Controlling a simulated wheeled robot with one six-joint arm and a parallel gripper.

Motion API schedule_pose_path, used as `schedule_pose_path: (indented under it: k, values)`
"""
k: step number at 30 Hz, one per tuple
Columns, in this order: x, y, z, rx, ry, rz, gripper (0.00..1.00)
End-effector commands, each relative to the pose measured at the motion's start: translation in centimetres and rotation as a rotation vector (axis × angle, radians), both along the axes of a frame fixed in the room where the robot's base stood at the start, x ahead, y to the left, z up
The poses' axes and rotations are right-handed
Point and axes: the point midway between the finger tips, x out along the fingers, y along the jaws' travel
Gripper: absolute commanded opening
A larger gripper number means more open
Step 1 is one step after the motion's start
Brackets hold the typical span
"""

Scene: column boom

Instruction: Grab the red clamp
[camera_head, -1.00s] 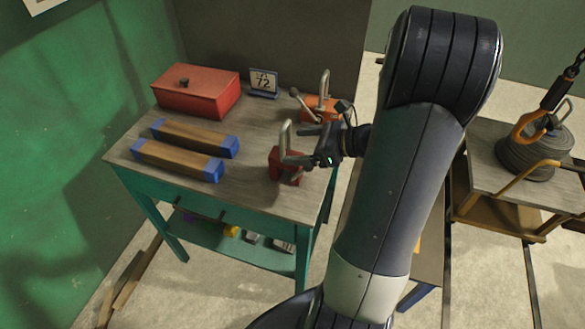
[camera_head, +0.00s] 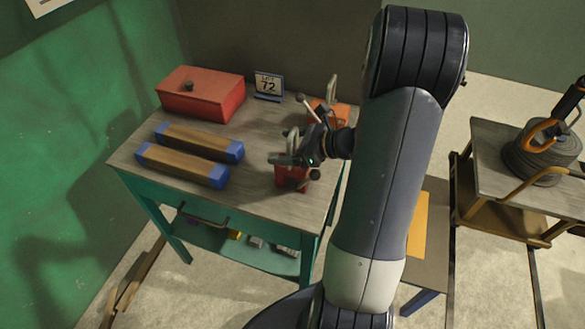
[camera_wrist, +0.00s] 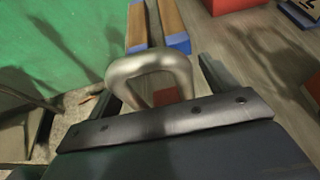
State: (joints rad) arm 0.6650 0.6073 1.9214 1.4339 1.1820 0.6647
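The red clamp (camera_head: 291,179) stands near the right front of the workbench, a red block with a bent grey metal loop on top. My gripper (camera_head: 283,155) is at the top of the clamp and hides part of the loop. In the wrist view the clamp's grey loop (camera_wrist: 150,66) stands between the two dark fingers of my gripper (camera_wrist: 162,82). Gaps show on both sides of the loop, so the fingers look open around it. A bit of the red block shows through the loop. I cannot tell whether either finger touches it.
An orange clamp (camera_head: 340,113) stands just behind on the workbench (camera_head: 255,195). Two wooden bars with blue ends (camera_head: 185,165) lie to the left. A red box (camera_head: 203,97) and a sign reading 72 (camera_head: 268,84) are at the back. A cart (camera_head: 490,180) stands right.

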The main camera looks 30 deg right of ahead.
Motion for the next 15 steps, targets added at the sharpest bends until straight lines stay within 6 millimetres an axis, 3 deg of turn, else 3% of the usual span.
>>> schedule_pose_path:
  k: [15]
  values:
    - [-0.02,-0.02,0.02,0.000,0.000,0.000,0.40]
